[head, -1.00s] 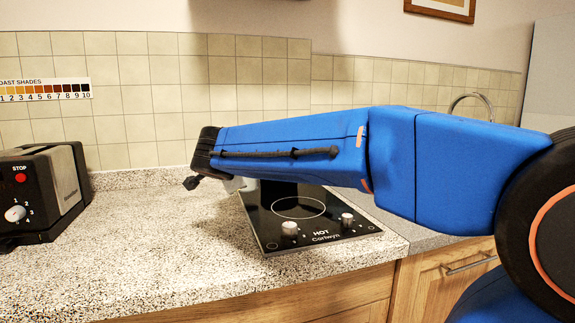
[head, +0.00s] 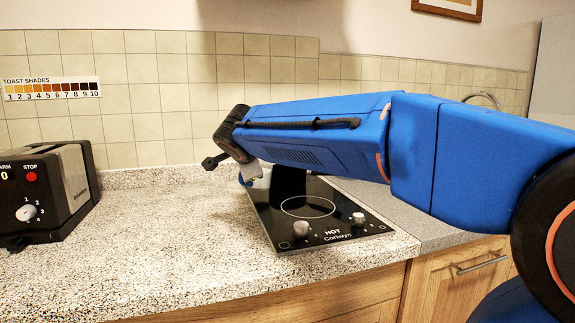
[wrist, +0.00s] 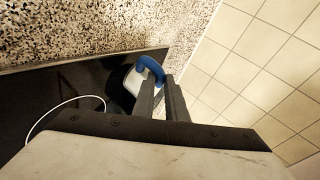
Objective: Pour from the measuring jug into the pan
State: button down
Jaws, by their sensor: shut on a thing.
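In the wrist view, my gripper (wrist: 164,88) is shut on the measuring jug (wrist: 150,64) by its blue handle. Part of the jug's pale body shows beside the fingers, over the black hob; the rest is hidden, and I cannot tell its contents. In the head view, a small blue piece of the jug (head: 243,181) shows below my wrist, above the hob's back left edge. My arm hides the fingers there. I cannot make out the pan clearly; a dark shape at the back of the hob is mostly hidden behind my arm.
The black hob (head: 322,229) has two knobs at its front and a white ring on its glass. A toaster (head: 50,192) stands at the far left. The speckled worktop (head: 170,235) between them is clear. A tiled wall (head: 150,110) rises behind.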

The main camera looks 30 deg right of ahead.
jog(key=w+d+r+m+g+y, duration=0.2)
jog(key=d+r+y, duration=0.2)
jog(key=d+r, duration=0.2)
jog(key=shift+d+r, duration=0.15)
jog(key=shift+r, duration=0.25)
dwell(0.7)
jog(key=shift+d+r, duration=0.15)
jog(key=shift+w+d+m+g+y+p, duration=0.15)
jog(key=shift+d+m+y+p, duration=0.05)
jog(key=shift+d+y, duration=0.25)
jog(key=shift+w+d+m+g+y+p, duration=0.1)
jog(key=shift+d+m+g+y+p, duration=0.15)
jog(key=shift+y, duration=0.2)
dwell(0.4)
jog(key=shift+w+d+r+m+g+y+p, duration=0.15)
jog(key=shift+d+r+m+y+p, duration=0.05)
jog(key=shift+d+r+y, duration=0.25)
jog(key=shift+w+d+r+m+g+y+p, duration=0.2)
jog(key=shift+d+r+y, duration=0.1)
jog(key=shift+d+y, duration=0.2)
dwell(0.8)
jog(key=shift+w+d+r+m+g+y, duration=0.2)
jog(key=shift+d+r+y, duration=0.15)
jog(key=shift+d+y, duration=0.25)
jog(key=shift+w+d+r+m+g+y, duration=0.15)
jog(key=shift+d+r+y, duration=0.2)
jog(key=shift+d+y, duration=0.2)
dwell(0.9)
jog(key=shift+d, duration=0.3)
